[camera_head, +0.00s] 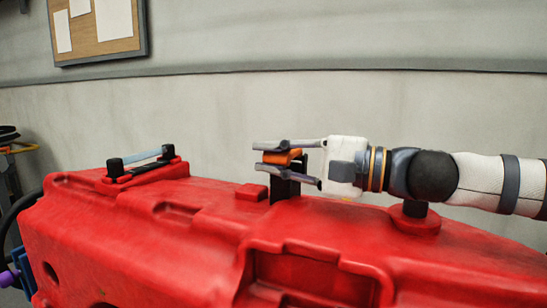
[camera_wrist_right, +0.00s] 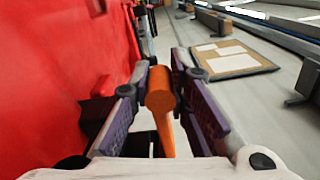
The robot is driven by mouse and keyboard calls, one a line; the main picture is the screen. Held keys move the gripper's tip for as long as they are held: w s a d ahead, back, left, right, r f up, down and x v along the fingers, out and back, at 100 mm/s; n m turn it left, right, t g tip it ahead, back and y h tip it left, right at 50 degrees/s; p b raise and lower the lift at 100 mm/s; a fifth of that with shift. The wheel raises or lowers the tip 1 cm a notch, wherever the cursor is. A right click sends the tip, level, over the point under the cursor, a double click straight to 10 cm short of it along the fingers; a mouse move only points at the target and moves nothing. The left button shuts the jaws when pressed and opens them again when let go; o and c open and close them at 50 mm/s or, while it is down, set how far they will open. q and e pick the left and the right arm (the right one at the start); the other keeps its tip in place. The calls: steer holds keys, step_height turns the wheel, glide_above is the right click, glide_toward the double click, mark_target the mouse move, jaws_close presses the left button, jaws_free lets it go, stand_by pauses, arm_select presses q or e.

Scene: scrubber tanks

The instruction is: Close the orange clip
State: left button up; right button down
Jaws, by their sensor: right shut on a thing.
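The orange clip (camera_head: 283,157) is at the top of the red tank (camera_head: 210,215), beside a black bracket (camera_head: 284,190). My right gripper (camera_head: 262,157) reaches in from the right in the head view, with one finger above the clip and one below it. In the right wrist view, the orange clip (camera_wrist_right: 161,100) stands between the two purple-padded fingers of my right gripper (camera_wrist_right: 172,85). The gripper is shut on the clip. Part of the clip is hidden by the fingers in the head view. My left gripper is not in view.
A black handle with a pale blue bar (camera_head: 142,163) sits on the tank's left part. A black cap (camera_head: 415,208) stands on the tank under my right arm. A cork board (camera_head: 97,28) hangs on the grey wall. The space above the tank's left part is clear.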

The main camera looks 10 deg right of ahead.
steer(key=shift+f, duration=0.15)
steer(key=c, duration=1.5)
jaws_free()
steer(key=v, duration=1.1)
steer(key=shift+r, duration=0.2)
steer(key=shift+s+d+f, duration=0.15)
steer(key=shift+s+d, duration=0.2)
